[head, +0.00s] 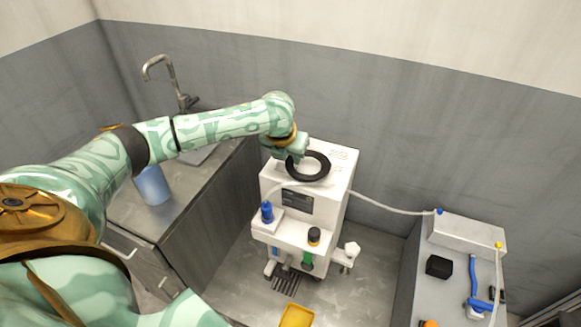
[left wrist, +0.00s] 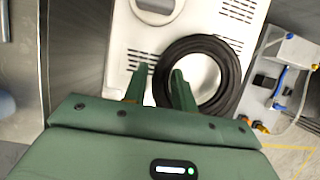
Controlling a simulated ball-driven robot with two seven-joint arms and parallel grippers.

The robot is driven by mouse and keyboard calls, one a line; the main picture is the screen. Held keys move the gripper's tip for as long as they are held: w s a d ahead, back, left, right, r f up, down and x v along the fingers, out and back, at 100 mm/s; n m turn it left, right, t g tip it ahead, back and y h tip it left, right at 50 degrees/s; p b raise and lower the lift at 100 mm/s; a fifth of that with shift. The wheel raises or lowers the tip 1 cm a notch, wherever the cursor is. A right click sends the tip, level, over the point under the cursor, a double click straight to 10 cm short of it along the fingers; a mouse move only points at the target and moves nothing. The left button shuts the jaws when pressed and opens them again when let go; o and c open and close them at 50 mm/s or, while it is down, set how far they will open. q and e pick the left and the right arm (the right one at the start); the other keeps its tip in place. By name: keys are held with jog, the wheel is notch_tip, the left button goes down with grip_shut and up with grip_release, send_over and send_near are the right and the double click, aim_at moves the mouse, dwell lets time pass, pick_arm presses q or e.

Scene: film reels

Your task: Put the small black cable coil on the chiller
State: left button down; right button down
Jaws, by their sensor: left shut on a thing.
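The small black cable coil (head: 326,170) is a thick black ring at the top of the white chiller (head: 284,178). My left gripper (head: 293,158) is shut on the left side of the coil. In the left wrist view the coil (left wrist: 232,72) lies over the chiller's white top (left wrist: 150,45), with one finger inside the ring and the other outside it. The left gripper's fingers (left wrist: 158,92) point toward the chiller. I cannot tell whether the coil touches the top. My right gripper is not in view.
A grey counter with a sink tap (head: 172,75) and a blue cup (head: 152,185) stands left. A hose (head: 390,206) runs from the chiller to a white box (head: 467,236) on the right bench. A yellow tray (head: 297,315) is below, in front.

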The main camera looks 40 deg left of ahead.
pick_arm(q)
notch_tip(320, 180, down, 3)
jog(key=shift+w+f+b, duration=0.1)
jog(key=shift+f+b, duration=0.1)
jog(key=shift+b, duration=0.45)
jog(key=shift+r, duration=0.1)
jog(key=c, duration=1.1)
grip_release()
jog(key=shift+c, duration=0.2)
jog(key=p+v, duration=0.5)
jog(key=v, duration=0.7)
